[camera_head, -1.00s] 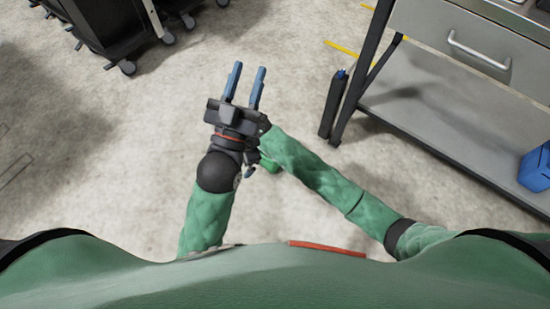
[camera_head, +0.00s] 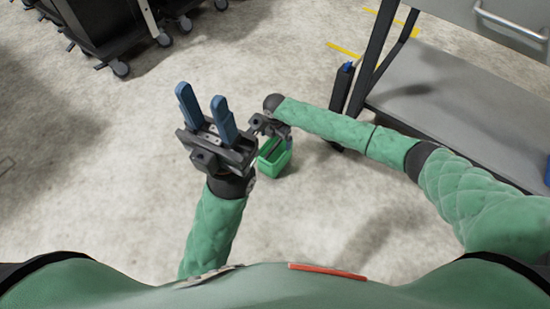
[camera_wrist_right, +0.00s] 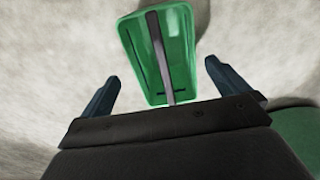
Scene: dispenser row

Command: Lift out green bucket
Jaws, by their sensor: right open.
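The green bucket (camera_head: 274,165) is a small open-topped box with a grey bar-like handle across it. In the head view it shows just below my right gripper (camera_head: 279,133), whose fingers are hard to make out there. In the right wrist view the bucket (camera_wrist_right: 180,58) lies ahead between the two spread blue fingers of my right gripper (camera_wrist_right: 162,72), apart from both. I cannot tell whether it rests on the floor. My left gripper (camera_head: 201,97) is open and empty, its blue fingers pointing up the picture, left of the bucket.
A grey metal workbench (camera_head: 440,110) with a lower shelf stands at the right. A dark bottle-like object (camera_head: 341,95) is by its leg. A black wheeled cart (camera_head: 105,30) stands at the upper left. The pale floor (camera_head: 110,180) between is largely clear.

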